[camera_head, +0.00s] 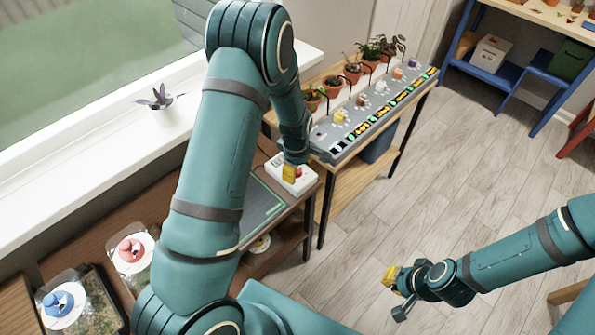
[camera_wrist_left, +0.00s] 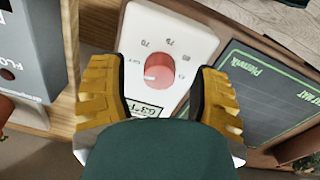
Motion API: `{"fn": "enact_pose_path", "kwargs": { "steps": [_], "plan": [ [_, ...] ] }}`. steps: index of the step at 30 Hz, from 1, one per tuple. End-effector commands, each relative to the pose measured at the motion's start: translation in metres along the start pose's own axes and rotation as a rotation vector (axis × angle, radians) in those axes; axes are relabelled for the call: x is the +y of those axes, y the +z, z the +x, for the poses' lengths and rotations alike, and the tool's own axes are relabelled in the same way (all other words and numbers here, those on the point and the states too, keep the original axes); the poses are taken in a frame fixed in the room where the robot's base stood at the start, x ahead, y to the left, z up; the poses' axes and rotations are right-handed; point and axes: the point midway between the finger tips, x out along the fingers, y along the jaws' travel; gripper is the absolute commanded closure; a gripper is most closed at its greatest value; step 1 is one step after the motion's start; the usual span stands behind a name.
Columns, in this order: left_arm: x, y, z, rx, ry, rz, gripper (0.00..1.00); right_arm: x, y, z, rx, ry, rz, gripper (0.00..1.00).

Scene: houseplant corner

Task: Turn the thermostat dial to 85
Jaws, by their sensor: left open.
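The thermostat is a white box (camera_head: 303,183) on the brown wooden bench, with a red round dial (camera_head: 298,171). In the left wrist view the white face (camera_wrist_left: 183,30) carries small numbers around the red dial (camera_wrist_left: 160,72). A pale pointer mark on the dial faces left; the exact reading is too small to tell. My left gripper (camera_head: 289,172) is over the thermostat, its yellow fingers apart in the left wrist view (camera_wrist_left: 160,78), one on each side of the dial, with no visible contact. My right gripper (camera_head: 393,290) hangs empty over the floor; its opening is unclear.
A dark green mat (camera_wrist_left: 265,95) lies right of the thermostat in the left wrist view. Red (camera_head: 131,250) and blue (camera_head: 60,303) knobbed items sit at lower left. The floor is mostly clear.

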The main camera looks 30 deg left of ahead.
Motion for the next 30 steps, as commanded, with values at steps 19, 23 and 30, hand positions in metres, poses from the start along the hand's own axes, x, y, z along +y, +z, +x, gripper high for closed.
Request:
{"fn": "enact_pose_path", "kwargs": {
  "steps": [19, 23, 30],
  "plan": [
    [-0.0002, 0.0000, 0.0077, 0.000, 0.000, 0.000, 1.00, 0.0005, 0.0002, 0.0011, 0.000, 0.000, 0.000, 1.00],
    [-0.0003, 0.0001, 0.0078, -0.001, -0.001, 0.001, 1.00, 0.0005, 0.0002, 0.0012, 0.000, 0.000, 0.000, 1.00],
    [-0.0006, 0.0003, 0.0080, -0.003, -0.001, 0.046, 1.00, 0.0006, 0.0002, 0.0017, 0.000, 0.000, 0.000, 1.00]
  ]
}}
